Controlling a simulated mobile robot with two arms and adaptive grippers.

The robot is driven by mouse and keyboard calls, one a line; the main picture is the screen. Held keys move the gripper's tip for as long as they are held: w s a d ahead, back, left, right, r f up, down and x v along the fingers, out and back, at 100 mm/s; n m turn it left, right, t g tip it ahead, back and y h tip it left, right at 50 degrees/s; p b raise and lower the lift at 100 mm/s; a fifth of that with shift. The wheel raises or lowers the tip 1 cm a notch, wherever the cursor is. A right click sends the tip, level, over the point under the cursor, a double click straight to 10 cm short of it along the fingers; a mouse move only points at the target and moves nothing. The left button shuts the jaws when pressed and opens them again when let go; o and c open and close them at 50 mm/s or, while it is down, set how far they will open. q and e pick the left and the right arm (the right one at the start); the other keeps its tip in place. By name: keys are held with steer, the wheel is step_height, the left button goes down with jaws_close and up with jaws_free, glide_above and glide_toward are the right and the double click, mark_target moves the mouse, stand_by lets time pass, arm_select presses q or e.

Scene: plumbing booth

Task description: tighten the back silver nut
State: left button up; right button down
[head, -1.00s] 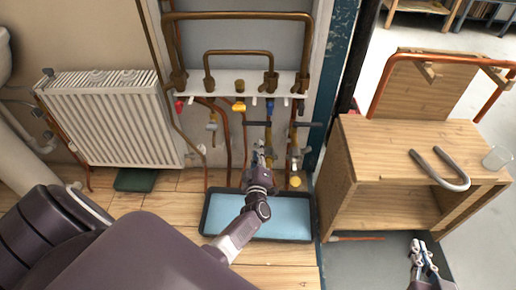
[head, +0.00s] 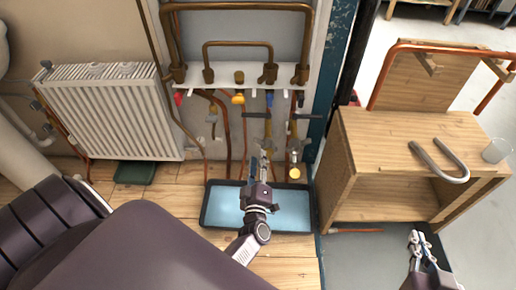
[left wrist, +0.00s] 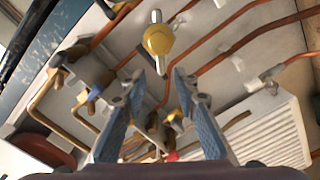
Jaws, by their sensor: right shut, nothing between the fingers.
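Silver fittings (head: 295,144) sit on the vertical pipes below the white manifold panel. I cannot tell for sure which one is the back silver nut. In the left wrist view, a round yellow cap (left wrist: 158,40) with silver ends (left wrist: 165,64) lies beyond the fingertips, slightly above the gap. My left gripper (head: 263,157) is in front of the lower pipes, over the back of the blue tray, and hides part of them. Its blue-grey fingers (left wrist: 155,82) are apart, with no object clearly held between them. My right gripper (head: 416,238) is shut and empty at the lower right.
The blue tray (head: 222,208) lies on the wooden floor under the pipes. A white radiator (head: 120,115) stands at left, with a green box (head: 135,173) below it. A wooden cabinet (head: 405,140) at right holds a grey U-pipe (head: 440,167) and a glass (head: 495,150).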

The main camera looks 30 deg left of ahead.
arm_select(q)
steer(key=v, duration=0.3)
steer(key=shift+w, duration=0.1)
steer(key=shift+r, duration=0.1)
stand_by(0.3)
